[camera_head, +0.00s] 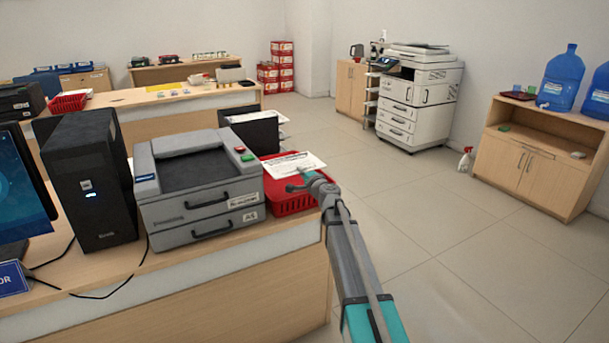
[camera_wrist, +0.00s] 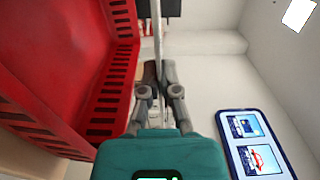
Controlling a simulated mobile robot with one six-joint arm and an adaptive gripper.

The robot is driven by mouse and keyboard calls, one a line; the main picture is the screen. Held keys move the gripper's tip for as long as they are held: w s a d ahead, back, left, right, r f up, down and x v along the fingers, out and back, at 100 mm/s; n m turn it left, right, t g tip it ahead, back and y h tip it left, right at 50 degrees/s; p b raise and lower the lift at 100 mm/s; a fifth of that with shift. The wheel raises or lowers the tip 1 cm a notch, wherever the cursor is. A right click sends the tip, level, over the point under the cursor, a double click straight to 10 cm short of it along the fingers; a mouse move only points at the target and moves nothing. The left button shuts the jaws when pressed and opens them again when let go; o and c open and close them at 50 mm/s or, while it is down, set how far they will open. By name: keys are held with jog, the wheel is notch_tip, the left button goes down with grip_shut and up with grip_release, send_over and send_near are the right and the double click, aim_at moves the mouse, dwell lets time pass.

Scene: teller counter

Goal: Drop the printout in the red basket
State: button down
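The printout (camera_head: 293,163) is a white sheet with dark print, held roughly flat at the height of the red basket's back part in the head view. In the wrist view the printout (camera_wrist: 157,32) shows edge-on as a thin pale strip between the fingers. My gripper (camera_head: 305,180) is shut on its near edge; the fingers also show in the wrist view (camera_wrist: 158,78). The red basket (camera_head: 292,202) stands on the counter right of the grey printer, partly hidden by the sheet and gripper. Its slotted wall (camera_wrist: 108,95) is left of my fingers in the wrist view.
The grey printer (camera_head: 200,190) and a black computer tower (camera_head: 88,180) stand left of the basket. A black tray (camera_head: 258,135) is behind it. Another red basket (camera_head: 68,102) sits on the far left desk. The floor (camera_head: 450,230) to the right is clear.

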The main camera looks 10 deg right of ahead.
jog(key=shift+w+a+f+b, duration=0.4)
jog(key=shift+w+f, duration=0.1)
jog(key=shift+w, duration=0.55)
jog(key=shift+w+a+f+b, duration=0.25)
jog(key=shift+w+f+b, duration=0.2)
jog(key=shift+w, duration=0.65)
jog(key=shift+w+a+f+b, duration=0.4)
jog(key=shift+w+f, duration=0.1)
jog(key=shift+w, duration=0.55)
jog(key=c, duration=0.7)
grip_release()
jog(key=shift+s, duration=0.1)
jog(key=v, duration=1.1)
jog(key=shift+s+d, duration=0.15)
jog(key=shift+s, duration=0.2)
